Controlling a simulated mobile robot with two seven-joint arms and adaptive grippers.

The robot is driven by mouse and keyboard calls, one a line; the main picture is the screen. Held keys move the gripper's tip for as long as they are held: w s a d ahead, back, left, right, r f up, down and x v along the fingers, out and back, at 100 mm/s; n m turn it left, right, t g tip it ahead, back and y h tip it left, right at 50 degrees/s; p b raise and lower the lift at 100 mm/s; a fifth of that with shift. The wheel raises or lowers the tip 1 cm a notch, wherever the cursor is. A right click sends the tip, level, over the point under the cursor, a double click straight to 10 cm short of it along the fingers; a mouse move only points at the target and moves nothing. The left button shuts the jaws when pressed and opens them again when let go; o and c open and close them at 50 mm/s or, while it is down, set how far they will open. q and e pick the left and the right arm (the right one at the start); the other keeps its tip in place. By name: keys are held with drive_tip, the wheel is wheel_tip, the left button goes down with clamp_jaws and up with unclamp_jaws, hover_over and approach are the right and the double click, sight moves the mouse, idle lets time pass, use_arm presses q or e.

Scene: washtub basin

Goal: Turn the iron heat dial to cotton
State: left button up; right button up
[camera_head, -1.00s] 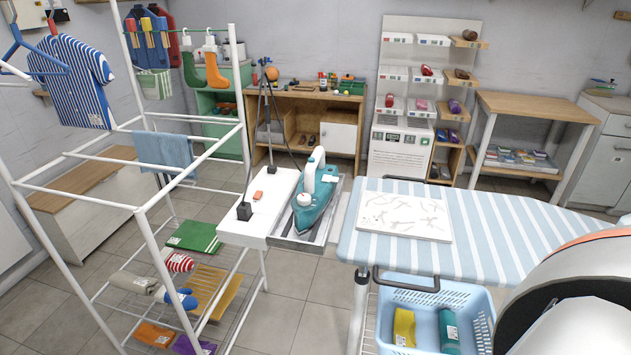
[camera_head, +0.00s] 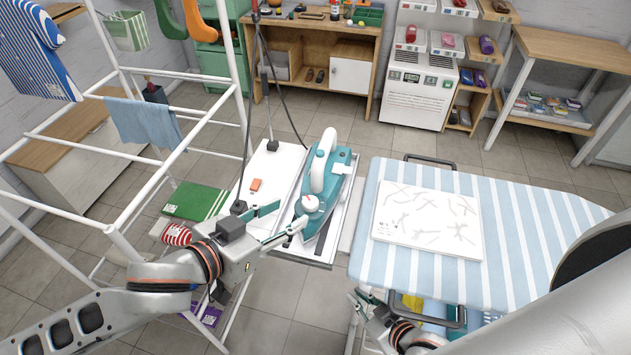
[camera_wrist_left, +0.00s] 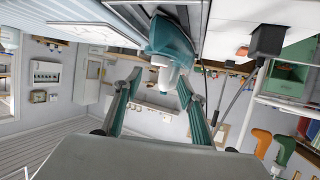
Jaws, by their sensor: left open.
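The teal and white iron (camera_head: 337,172) rests on a metal tray (camera_head: 328,243) at the end of the white shelf. A round white knob, seemingly the heat dial (camera_head: 310,203), is at the iron's near end. My left gripper (camera_head: 289,215) is open at this end, its fingers pointing toward the knob. In the left wrist view, the knob (camera_wrist_left: 164,76) appears between the two spread fingers (camera_wrist_left: 159,80), with the teal iron body (camera_wrist_left: 170,42) behind it. I cannot tell whether they touch. Dial markings are unreadable. My right gripper (camera_head: 364,302) is low, beside the ironing board; its opening is unclear.
The striped ironing board (camera_head: 535,235) with a white panel (camera_head: 428,222) stands to the right. A white drying rack (camera_head: 170,160) stands left; a cord runs up behind.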

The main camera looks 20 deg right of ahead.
sight(309, 202)
use_arm(q)
drive_tip(key=shift+x, duration=3.75)
drive_tip(key=c, duration=1.1)
